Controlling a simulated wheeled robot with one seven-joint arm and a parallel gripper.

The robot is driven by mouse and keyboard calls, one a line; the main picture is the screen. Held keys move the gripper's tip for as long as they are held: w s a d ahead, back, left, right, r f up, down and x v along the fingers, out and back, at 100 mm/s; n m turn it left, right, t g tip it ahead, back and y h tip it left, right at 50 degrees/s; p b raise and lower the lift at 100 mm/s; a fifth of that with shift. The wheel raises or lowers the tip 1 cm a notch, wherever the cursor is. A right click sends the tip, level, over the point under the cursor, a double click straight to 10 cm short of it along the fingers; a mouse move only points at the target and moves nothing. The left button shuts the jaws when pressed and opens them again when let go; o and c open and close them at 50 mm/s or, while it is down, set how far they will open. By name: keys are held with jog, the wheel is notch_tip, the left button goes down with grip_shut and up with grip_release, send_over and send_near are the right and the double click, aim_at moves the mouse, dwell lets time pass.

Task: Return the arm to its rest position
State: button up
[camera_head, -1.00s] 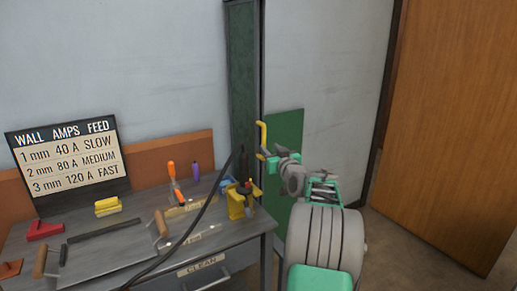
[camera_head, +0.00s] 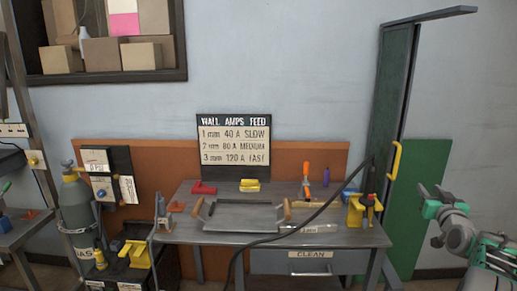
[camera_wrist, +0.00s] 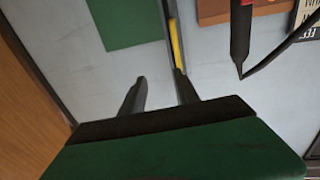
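My arm, grey and green, is at the right edge of the head view, bent and partly out of the picture. My gripper (camera_head: 432,196) is in front of the green wall panel (camera_head: 418,225), right of and below a yellow handle (camera_head: 396,159). In the wrist view my gripper (camera_wrist: 160,84) shows two dark fingers standing apart with nothing between them, so it is open and empty. The yellow handle (camera_wrist: 177,45) appears just beyond the right finger there. A dark torch-like tool (camera_wrist: 240,40) hangs farther right.
The workbench (camera_head: 345,238) left of my arm bears a tray (camera_head: 240,217), several tools and a yellow holder (camera_head: 355,210). A dark cable crosses it. A tall green post (camera_head: 392,100) stands beside the bench. A gas cylinder (camera_head: 76,205) is at far left.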

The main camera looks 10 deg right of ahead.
jog(key=s+a+n+g+y+p, duration=0.1)
jog(key=a+g+y+p, duration=0.25)
jog(key=a, duration=1.15)
jog(key=s+a+n+g+y+p, duration=0.25)
jog(key=a+p, duration=0.25)
jog(key=a, duration=0.9)
jog(key=s+a+f+g+p, duration=0.1)
jog(key=s+a+g+p, duration=0.1)
jog(key=s+a, duration=0.3)
jog(key=s+a+f+g+p, duration=0.1)
jog(key=s+a, duration=0.4)
jog(key=s, duration=0.6)
jog(key=s+a+f+g+p, duration=0.1)
jog(key=s+a+g+p, duration=0.2)
jog(key=s+a, duration=0.3)
jog(key=s+g, duration=0.1)
jog(key=s, duration=0.2)
jog(key=shift+g, duration=0.4)
